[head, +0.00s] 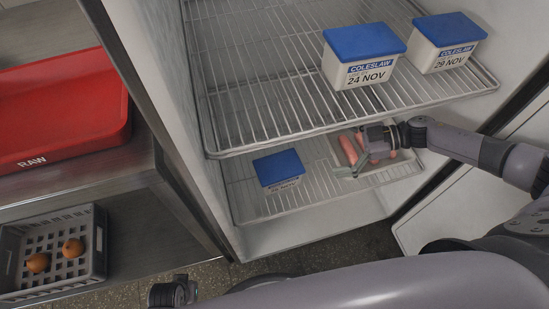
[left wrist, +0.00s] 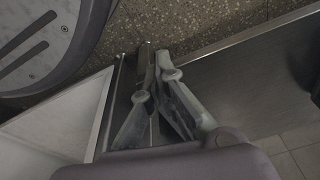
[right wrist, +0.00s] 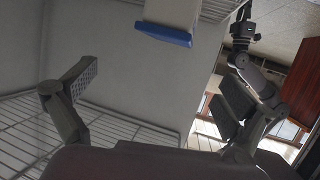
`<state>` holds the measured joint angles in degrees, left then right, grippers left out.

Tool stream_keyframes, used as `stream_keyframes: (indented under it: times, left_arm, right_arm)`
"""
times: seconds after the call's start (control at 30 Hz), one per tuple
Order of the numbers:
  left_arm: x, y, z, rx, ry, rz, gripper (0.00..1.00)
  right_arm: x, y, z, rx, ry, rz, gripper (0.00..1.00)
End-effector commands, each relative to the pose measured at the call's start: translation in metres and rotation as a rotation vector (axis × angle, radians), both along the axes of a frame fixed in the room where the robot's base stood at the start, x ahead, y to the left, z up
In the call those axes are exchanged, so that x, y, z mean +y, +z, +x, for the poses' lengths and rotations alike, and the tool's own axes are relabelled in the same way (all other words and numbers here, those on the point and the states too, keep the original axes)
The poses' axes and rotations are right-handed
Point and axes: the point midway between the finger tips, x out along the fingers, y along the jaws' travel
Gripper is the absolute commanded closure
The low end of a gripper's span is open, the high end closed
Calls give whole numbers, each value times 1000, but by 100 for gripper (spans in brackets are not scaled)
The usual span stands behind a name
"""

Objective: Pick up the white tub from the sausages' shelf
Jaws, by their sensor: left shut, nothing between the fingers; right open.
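The white tub (head: 280,172) with a blue lid stands upright on the lower wire shelf, left of the sausages (head: 351,148); its label is too blurred to read. My right gripper (head: 364,160) is open and empty between the shelves, right of the tub and overlapping the sausages in the head view. In the right wrist view, a white tub with a blue lid (right wrist: 163,34) shows upside down at the top, beyond the open fingers (right wrist: 160,85). My left gripper (left wrist: 156,58) is shut and empty, low outside the fridge; part of it shows in the head view (head: 174,292).
The upper wire shelf (head: 265,110) overhangs the lower one and holds two coleslaw tubs (head: 362,56) (head: 445,43). The fridge's left wall (head: 165,90) stands close to the tub. Outside, a red tray (head: 60,110) and a grey crate (head: 98,245) with two round orange items stand left.

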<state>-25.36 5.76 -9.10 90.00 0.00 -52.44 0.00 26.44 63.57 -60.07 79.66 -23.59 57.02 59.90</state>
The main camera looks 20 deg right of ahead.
Motion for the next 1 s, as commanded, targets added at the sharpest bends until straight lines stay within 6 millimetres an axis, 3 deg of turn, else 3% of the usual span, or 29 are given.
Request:
stream_keyframes:
  times: [0.07, 0.17, 0.63, 1.0]
  left_arm:
    - [0, 0, -1, 1, 0, 0, 100]
    - [0, 0, -1, 1, 0, 0, 100]
    - [-1, 8, 4, -4, 1, 0, 100]
    - [-1, 12, 6, -4, 2, 0, 100]
  right_arm:
    - [-15, 2, -6, 30, 25, -12, 0]
    - [-19, 1, -11, 52, 42, -15, 0]
    - [69, -30, 2, 52, 47, -12, 0]
    - [101, -41, 5, 53, 46, -12, 0]
